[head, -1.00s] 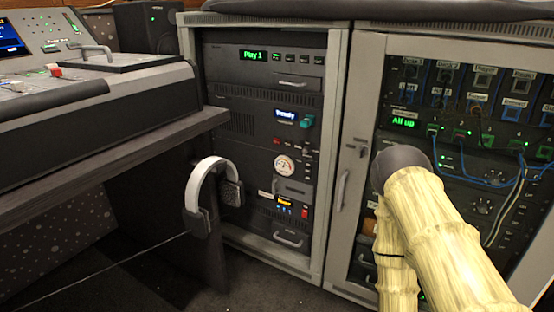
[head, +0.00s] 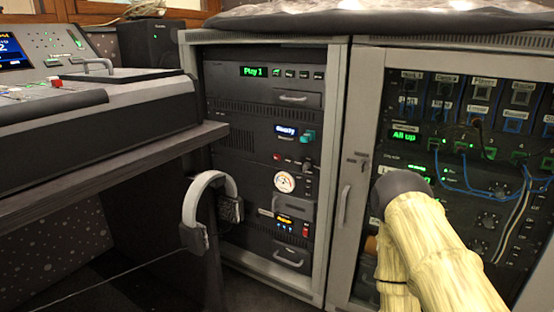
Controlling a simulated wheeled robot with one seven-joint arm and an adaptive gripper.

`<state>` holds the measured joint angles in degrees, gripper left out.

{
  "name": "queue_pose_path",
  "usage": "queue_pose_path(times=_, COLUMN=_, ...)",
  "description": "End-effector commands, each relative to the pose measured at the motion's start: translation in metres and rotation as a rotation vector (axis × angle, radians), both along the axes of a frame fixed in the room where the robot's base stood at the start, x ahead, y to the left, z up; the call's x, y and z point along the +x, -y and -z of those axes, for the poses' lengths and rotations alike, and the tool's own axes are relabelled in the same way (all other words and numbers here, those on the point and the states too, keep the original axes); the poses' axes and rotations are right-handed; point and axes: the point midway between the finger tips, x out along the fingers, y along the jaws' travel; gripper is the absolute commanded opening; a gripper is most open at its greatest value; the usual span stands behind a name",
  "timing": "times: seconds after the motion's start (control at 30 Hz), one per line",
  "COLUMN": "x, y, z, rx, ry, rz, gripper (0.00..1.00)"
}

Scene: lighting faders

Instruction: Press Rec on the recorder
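The likely recorder (head: 264,84) is the top unit in the left rack. Its green display (head: 253,71) reads "Play 1". A row of small buttons (head: 297,75) sits right of the display; their labels are too small to read, so I cannot tell which is Rec. My arm, with a pale bamboo-like surface and a dark joint, rises at the lower right in front of the right rack. My gripper is not in view, so its state and its distance from the buttons do not show.
White headphones (head: 213,184) hang at the edge of the desk (head: 110,165), left of the rack. A mixing console (head: 120,105) rests on the desk. The right rack's door frame (head: 350,200) encloses a patch panel with cables. A black speaker (head: 148,42) stands behind.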

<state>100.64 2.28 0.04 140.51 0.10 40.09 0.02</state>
Motion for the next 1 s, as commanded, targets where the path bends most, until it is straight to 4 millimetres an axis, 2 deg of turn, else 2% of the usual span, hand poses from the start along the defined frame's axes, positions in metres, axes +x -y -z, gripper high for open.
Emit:
queue_pose_path(times=0.03, x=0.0, y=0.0, z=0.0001, rx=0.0, ry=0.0, rz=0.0, gripper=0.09)
queue_pose_path(times=0.1, x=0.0, y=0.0, z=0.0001, rx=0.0, ry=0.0, rz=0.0, gripper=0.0)
queue_pose_path(times=1.0, x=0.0, y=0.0, z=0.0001, rx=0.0, ry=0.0, rz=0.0, gripper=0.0)
